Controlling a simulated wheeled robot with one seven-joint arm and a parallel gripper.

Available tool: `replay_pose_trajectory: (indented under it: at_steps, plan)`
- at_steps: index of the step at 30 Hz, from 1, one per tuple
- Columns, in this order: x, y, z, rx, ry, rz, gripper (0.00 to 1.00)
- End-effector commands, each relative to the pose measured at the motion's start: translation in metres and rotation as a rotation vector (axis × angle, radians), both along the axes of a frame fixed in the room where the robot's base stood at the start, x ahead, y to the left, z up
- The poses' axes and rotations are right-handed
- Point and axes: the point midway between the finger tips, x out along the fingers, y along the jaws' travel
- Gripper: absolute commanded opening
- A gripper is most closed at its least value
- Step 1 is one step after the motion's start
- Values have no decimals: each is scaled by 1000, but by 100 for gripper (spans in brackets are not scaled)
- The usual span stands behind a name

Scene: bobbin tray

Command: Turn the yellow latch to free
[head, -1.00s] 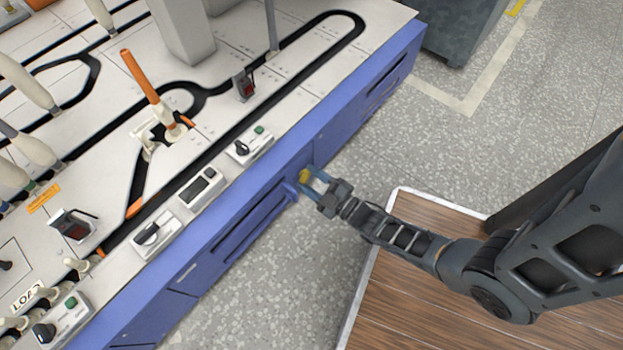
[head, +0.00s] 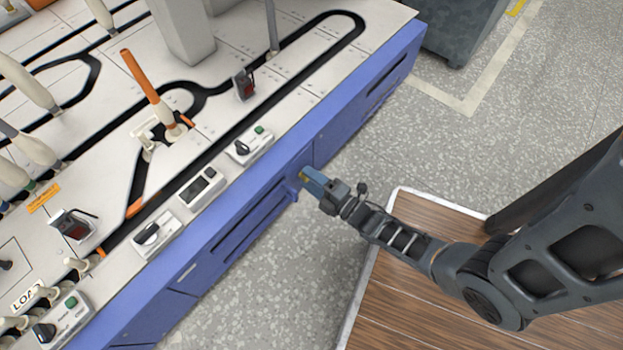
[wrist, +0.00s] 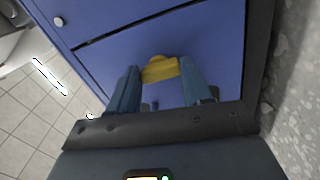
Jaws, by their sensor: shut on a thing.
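The yellow latch (wrist: 160,69) sits on the blue front panel of the machine. In the wrist view it lies between the blue fingertips of my gripper (wrist: 158,82), with a finger on each side. My gripper is shut on the latch. The fingers hide part of it in the head view.
The blue machine front (head: 345,120) runs diagonally, with a white work surface (head: 225,95) above it carrying bobbins, switches and a black track. A wood-topped platform (head: 440,290) lies under my arm. A dark grey cabinet (head: 465,30) stands at top right. Grey floor is open between them.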

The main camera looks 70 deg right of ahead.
Motion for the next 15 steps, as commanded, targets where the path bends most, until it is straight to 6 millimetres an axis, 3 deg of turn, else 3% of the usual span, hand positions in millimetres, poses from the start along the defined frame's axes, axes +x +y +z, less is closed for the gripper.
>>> replay_pose_trajectory:
  at_steps: [14, 15]
  plan:
    - [0, 1, -1, -13, 6, 1, 19]
    - [0, 1, -1, -13, 6, 1, 52]
